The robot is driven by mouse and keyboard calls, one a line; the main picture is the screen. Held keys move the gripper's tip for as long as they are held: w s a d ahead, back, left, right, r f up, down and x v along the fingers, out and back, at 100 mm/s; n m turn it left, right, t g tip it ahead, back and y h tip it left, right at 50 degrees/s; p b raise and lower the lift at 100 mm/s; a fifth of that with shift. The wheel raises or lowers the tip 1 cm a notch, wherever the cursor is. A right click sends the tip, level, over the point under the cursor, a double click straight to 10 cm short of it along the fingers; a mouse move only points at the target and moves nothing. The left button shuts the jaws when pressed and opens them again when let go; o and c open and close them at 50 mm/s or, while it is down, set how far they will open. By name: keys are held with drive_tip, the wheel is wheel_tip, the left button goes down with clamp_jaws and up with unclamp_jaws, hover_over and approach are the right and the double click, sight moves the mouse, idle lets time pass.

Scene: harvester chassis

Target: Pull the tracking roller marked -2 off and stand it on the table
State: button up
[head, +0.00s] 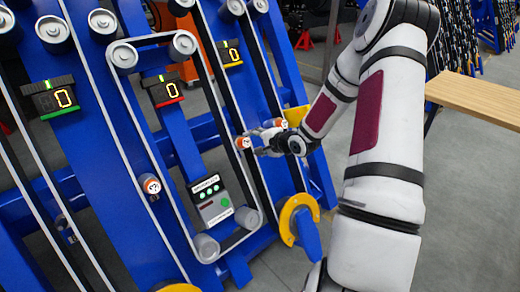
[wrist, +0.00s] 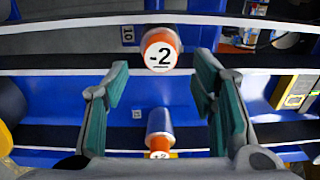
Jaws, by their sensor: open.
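The roller marked -2 (wrist: 160,50) shows its white and orange face in the wrist view, upper middle, and sits on the blue chassis by a dark belt. In the head view the small orange and white roller just left of my gripper (head: 243,143) appears to be the same one; its mark is too small to read there. My gripper (wrist: 161,65) is open, with one green-padded finger on each side below the -2 roller, and nothing between them is held. It also shows in the head view (head: 262,143). The wooden table (head: 480,100) stands at the right.
One more roller (head: 152,186) is on the left belt.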

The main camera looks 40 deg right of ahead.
sight(247, 143)
drive_tip(key=shift+b+x, duration=2.4)
drive_tip(key=shift+x, duration=1.1)
drive_tip(key=shift+r, duration=0.15)
drive_tip(key=c, duration=1.1)
